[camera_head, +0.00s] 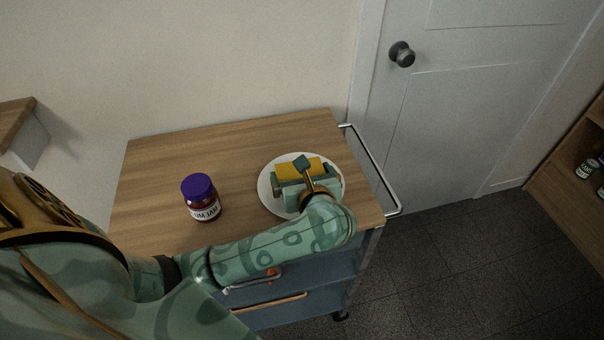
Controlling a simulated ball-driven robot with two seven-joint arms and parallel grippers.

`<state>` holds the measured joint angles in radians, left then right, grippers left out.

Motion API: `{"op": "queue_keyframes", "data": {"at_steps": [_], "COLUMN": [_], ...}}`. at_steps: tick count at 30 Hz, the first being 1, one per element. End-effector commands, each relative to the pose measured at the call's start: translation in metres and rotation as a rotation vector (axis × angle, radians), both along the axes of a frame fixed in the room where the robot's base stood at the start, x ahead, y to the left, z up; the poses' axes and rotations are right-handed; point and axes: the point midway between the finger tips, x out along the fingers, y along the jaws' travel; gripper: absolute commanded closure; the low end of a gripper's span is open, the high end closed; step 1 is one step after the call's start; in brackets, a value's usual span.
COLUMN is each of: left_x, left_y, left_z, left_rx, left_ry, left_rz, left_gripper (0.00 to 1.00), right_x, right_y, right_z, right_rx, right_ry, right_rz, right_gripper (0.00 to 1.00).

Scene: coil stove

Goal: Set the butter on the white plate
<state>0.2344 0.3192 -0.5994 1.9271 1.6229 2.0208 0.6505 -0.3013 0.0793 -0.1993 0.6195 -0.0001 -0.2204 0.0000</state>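The yellow butter (288,171) is at the white plate (266,194), over the plate's far middle part. My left gripper (300,182) is over the plate, right at the butter, and its body covers the butter's near side. The fingertips are hidden, so I cannot tell whether they grip the butter. I also cannot tell whether the butter rests on the plate or is just above it. The plate lies flat on the wooden top of the cart, near its right end. My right gripper is not in view.
A jam jar (202,198) with a purple lid stands on the wooden cart top (160,165), left of the plate. The far left of the top is clear. A metal rail (375,170) runs along the cart's right side. A white door (450,120) is behind.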

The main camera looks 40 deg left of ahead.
Motion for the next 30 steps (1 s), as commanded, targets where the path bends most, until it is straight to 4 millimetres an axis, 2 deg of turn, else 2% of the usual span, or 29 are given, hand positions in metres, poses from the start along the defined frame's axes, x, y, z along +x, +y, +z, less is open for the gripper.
{"op": "queue_keyframes", "data": {"at_steps": [5, 19, 24, 30], "left_x": [-0.003, -0.063, -0.071, -0.072], "left_y": [-0.004, -0.074, -0.084, -0.085], "left_z": [0.006, 0.043, 0.048, 0.048], "left_rx": [-0.002, -0.005, -0.001, 0.001], "left_ry": [-0.001, 0.001, -0.001, -0.001], "left_rz": [-0.001, -0.001, -0.001, 0.0], "left_gripper": [0.0, 0.0, 0.0, 0.0], "right_x": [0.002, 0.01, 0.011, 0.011], "right_y": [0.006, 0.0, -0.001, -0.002], "right_z": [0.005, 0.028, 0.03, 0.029], "right_rx": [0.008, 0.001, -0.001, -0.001], "right_ry": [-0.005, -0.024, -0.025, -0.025], "right_rz": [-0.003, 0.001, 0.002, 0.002], "right_gripper": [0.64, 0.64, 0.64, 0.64]}}
